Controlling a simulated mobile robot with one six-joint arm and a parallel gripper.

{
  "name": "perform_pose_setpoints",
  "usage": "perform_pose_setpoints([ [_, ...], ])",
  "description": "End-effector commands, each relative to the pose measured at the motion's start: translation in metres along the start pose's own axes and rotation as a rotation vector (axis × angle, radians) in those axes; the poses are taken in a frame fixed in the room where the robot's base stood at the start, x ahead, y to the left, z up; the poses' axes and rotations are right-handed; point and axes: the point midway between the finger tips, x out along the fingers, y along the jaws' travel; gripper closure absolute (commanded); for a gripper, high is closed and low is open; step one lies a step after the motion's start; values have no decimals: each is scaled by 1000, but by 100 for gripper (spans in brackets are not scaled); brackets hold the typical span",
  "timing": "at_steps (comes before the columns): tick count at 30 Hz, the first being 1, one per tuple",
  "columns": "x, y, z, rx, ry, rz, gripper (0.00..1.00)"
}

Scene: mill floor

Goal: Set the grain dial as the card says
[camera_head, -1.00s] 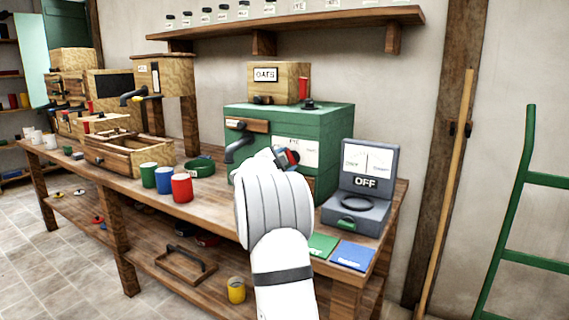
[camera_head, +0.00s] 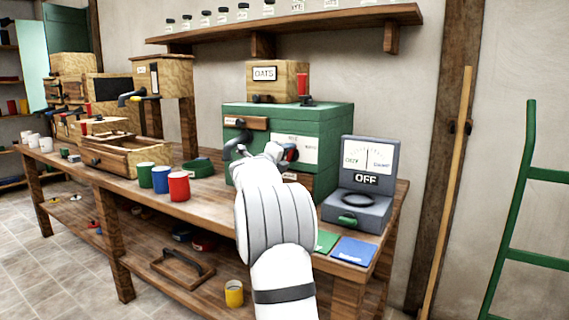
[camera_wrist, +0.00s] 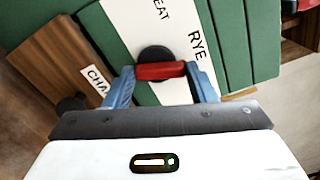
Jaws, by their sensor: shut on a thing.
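The green mill box (camera_head: 338,125) stands on the bench with a white dial plate (camera_head: 303,150) on its front. In the wrist view the plate (camera_wrist: 140,22) reads RYE and a partly cut-off word ending in EAT. The dial has a round black base (camera_wrist: 155,55) and a red grip bar (camera_wrist: 161,71). My gripper (camera_wrist: 162,74) has its blue fingers shut on the ends of the red bar. In the head view my gripper (camera_head: 283,152) hides most of the dial. I cannot tell which word the dial points at. A wooden box (camera_head: 290,82) on top bears an OATS label (camera_head: 264,74).
A grey meter (camera_head: 366,170) showing OFF stands right of the mill. Green (camera_head: 326,241) and blue (camera_head: 353,251) cards lie at the bench front. Green, blue and red cups (camera_head: 179,187) stand left. A ladder (camera_head: 520,210) is at the right.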

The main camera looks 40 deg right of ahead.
Motion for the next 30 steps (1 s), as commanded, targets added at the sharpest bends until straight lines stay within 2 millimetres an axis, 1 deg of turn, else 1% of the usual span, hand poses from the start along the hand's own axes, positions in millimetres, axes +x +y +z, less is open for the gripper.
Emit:
perform_pose_setpoints([
  [1,2,-1,-4,47,4,-7,72],
  [15,2,-1,-5,468,3,-9,72],
  [21,2,-2,-6,596,3,-8,72],
  [30,2,-3,-6,698,3,-8,72],
])
